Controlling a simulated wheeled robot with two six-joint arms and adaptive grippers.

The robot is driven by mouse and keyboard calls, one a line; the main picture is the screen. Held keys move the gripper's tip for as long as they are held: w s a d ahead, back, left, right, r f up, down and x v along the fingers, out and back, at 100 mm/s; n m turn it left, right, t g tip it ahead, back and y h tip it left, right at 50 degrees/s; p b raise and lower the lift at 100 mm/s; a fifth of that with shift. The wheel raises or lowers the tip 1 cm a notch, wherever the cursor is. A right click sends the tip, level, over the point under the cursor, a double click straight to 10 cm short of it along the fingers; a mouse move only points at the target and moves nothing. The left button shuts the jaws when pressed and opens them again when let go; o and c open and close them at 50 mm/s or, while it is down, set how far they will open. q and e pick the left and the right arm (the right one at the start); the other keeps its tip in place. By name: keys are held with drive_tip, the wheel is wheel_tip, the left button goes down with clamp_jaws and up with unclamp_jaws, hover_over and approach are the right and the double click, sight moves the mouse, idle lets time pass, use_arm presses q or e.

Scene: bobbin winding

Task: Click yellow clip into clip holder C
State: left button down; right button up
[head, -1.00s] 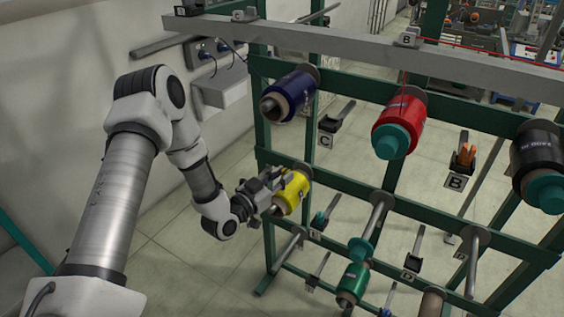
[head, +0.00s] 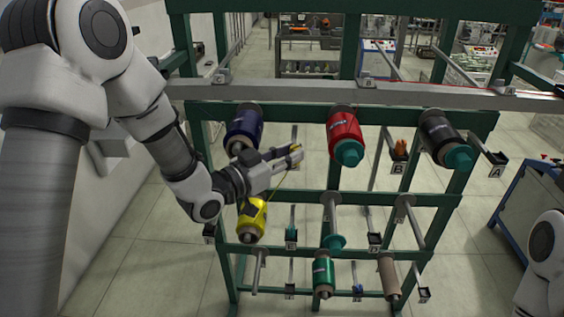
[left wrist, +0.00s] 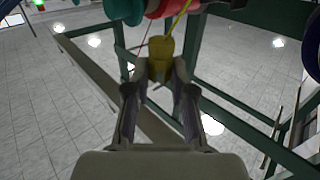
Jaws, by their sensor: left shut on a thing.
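My left gripper (head: 290,157) is shut on the yellow clip (head: 297,149), with the clip at its fingertips. The clip also shows between the fingers in the left wrist view (left wrist: 161,48). A yellow thread (head: 279,188) runs from the clip down to the yellow bobbin (head: 252,217) on the rack, below the gripper. Clip holder C is mostly hidden behind the gripper's fingers; I cannot read its label or tell whether the clip touches it. My right gripper is out of view.
The blue bobbin (head: 244,128) is close to the left of the gripper, and the red bobbin (head: 344,135) is to its right. An orange clip (head: 400,148) sits in holder B (head: 398,169). Green rack bars (head: 300,197) cross below. The grey rail (head: 300,92) runs above.

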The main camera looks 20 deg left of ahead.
use_arm(q)
drive_tip(key=w+a+p, duration=0.1)
drive_tip(key=w+a, duration=0.1)
drive_tip(key=w, duration=0.4)
drive_tip(key=shift+w+a, duration=0.15)
drive_tip(key=shift+a, duration=0.1)
drive_tip(key=shift+w, duration=0.1)
drive_tip(key=shift+w+a, duration=0.25)
drive_tip(key=shift+w, duration=0.35)
drive_tip(key=shift+w+a, duration=0.2)
drive_tip(key=shift+w, duration=0.35)
drive_tip(key=shift+w, duration=0.15)
drive_tip(key=shift+f, duration=0.2)
drive_tip(key=shift+f+b, duration=1.45)
drive_tip(key=shift+f, duration=0.05)
